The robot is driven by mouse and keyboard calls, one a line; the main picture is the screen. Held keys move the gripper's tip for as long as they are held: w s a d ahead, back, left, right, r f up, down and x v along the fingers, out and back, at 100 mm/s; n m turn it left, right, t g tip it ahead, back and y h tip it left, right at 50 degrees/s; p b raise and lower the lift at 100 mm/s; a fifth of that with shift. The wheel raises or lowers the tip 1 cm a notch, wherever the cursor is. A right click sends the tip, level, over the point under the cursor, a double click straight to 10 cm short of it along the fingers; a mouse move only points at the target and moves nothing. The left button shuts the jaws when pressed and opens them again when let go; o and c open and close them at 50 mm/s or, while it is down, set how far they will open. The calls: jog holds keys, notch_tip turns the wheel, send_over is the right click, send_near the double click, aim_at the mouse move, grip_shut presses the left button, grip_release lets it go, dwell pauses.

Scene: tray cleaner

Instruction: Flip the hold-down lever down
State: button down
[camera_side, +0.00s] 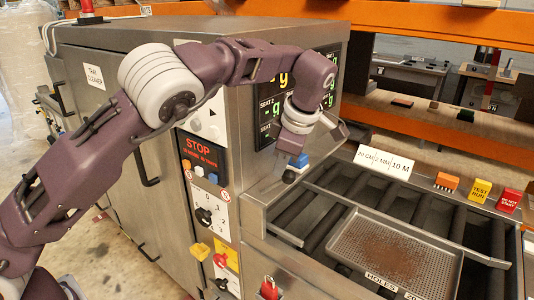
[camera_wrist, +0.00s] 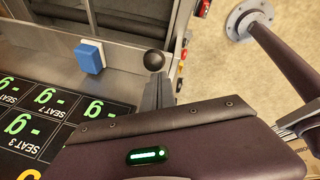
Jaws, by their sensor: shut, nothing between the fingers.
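The hold-down lever shows as a dark ball knob (camera_side: 289,176) at the near left corner of the conveyor inlet, below my gripper (camera_side: 291,153). The knob also shows in the wrist view (camera_wrist: 154,60), right at the tips of my grey fingers (camera_wrist: 155,80). The fingers are shut with nothing between them and point down toward the knob. I cannot tell whether they touch it. The lever's shaft and pivot are hidden, so its angle is unclear.
A blue block (camera_wrist: 90,57) sits close beside the knob, also in the side view (camera_side: 299,161). A perforated tray (camera_side: 344,236) lies on the rollers. Several small coloured blocks and a label card (camera_side: 384,162) stand on the far rail. The steel cabinet (camera_side: 150,35) is at left.

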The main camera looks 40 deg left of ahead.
jog(key=d+f+y, duration=0.1)
jog(key=d+f, duration=0.5)
jog(key=shift+s+f, duration=0.15)
jog(key=shift+f, duration=0.2)
dwell(0.5)
jog(key=v, duration=0.7)
jog(key=shift+r, duration=0.5)
jog(key=shift+a, duration=0.1)
